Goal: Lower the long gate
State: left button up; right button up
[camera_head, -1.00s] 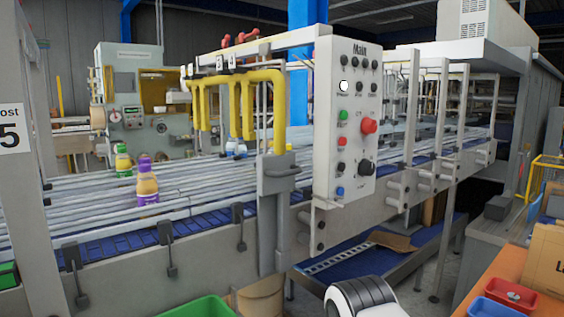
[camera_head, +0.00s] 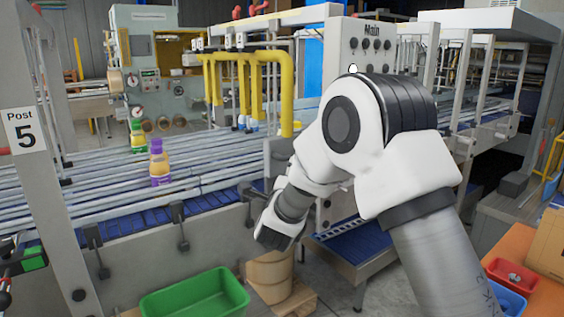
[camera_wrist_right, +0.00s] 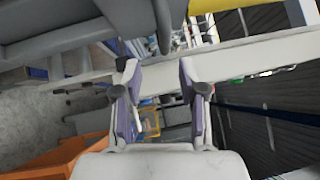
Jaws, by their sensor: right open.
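The yellow bent-tube gate (camera_head: 245,57) stands over the conveyor at centre, its thick near post (camera_head: 286,95) set in a grey bracket (camera_head: 277,152). Other yellow tubes hang beside it; I cannot tell for sure how high each one is set. My right arm crosses in front of the machine, and its wrist end hangs near the conveyor's front side, below the bracket. In the right wrist view my right gripper (camera_wrist_right: 160,95) is open, with nothing between its fingertips. Grey machine parts and a bit of yellow (camera_wrist_right: 215,5) lie beyond the fingers. My left gripper is not in view.
My arm partly hides the white Main panel (camera_head: 366,42). Bottles (camera_head: 159,163) stand on the conveyor (camera_head: 100,200). A green bin (camera_head: 195,295) and a brown drum (camera_head: 270,277) are below. Red (camera_head: 511,275) and blue (camera_head: 505,300) bins sit at lower right. A Post 5 column (camera_head: 45,190) stands at left.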

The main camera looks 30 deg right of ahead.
jog(key=p+x, duration=0.1)
jog(key=x, duration=0.1)
jog(key=p+x, duration=0.1)
jog(key=x, duration=0.2)
jog(key=p+x, duration=0.1)
jog(key=x, duration=0.1)
jog(key=shift+w+d+r+p, duration=0.25)
jog(key=shift+w+r+p, duration=0.05)
jog(key=shift+r+p, duration=0.15)
jog(key=shift+d, duration=0.2)
jog(key=shift+a, duration=0.1)
jog(key=shift+w, duration=0.15)
grip_shut()
